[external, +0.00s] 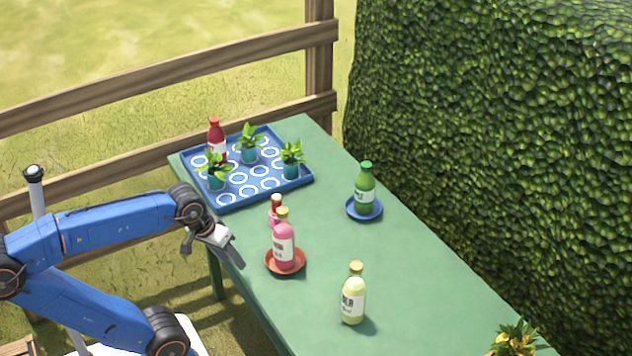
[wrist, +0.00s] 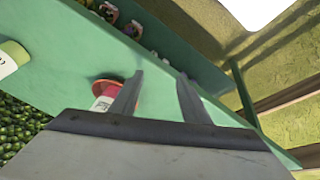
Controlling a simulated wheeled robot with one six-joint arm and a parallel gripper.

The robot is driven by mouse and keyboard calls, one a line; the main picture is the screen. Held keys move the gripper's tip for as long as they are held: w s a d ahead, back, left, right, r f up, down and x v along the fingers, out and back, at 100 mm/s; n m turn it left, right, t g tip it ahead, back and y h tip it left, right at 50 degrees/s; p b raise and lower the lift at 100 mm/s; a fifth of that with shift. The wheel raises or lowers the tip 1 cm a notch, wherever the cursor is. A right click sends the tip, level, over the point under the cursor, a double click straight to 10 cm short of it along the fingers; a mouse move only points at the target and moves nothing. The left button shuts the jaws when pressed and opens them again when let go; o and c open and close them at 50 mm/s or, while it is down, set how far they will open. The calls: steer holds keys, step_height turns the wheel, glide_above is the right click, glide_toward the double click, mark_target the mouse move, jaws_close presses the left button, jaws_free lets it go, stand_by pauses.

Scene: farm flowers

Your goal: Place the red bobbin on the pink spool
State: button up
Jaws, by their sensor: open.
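I see no bobbin or spool that I can make out; the table holds bottles and plants. A red bottle (external: 216,135) stands at the back of the blue tray. My gripper (external: 238,256) is open and empty by the table's left edge, left of the pink bottle. In the wrist view the fingers (wrist: 160,74) are apart, and the red saucer (wrist: 131,84) is partly hidden behind one finger.
The blue tray (external: 266,190) with white rings holds several potted plants. A green bottle (external: 366,190) stands on a blue saucer (external: 351,211). A yellow bottle (external: 353,300) and a flowering plant (external: 515,338) stand nearer the front. The table's right middle is clear. A hedge (external: 490,130) borders it.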

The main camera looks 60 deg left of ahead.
steer(key=s+f+m, duration=0.1)
steer(key=f+m, duration=0.1)
steer(key=s+d+f+m, duration=0.1)
steer(key=s+f+m, duration=0.1)
steer(key=m, duration=0.1)
steer(key=shift+s, duration=0.1)
stand_by(1.1)
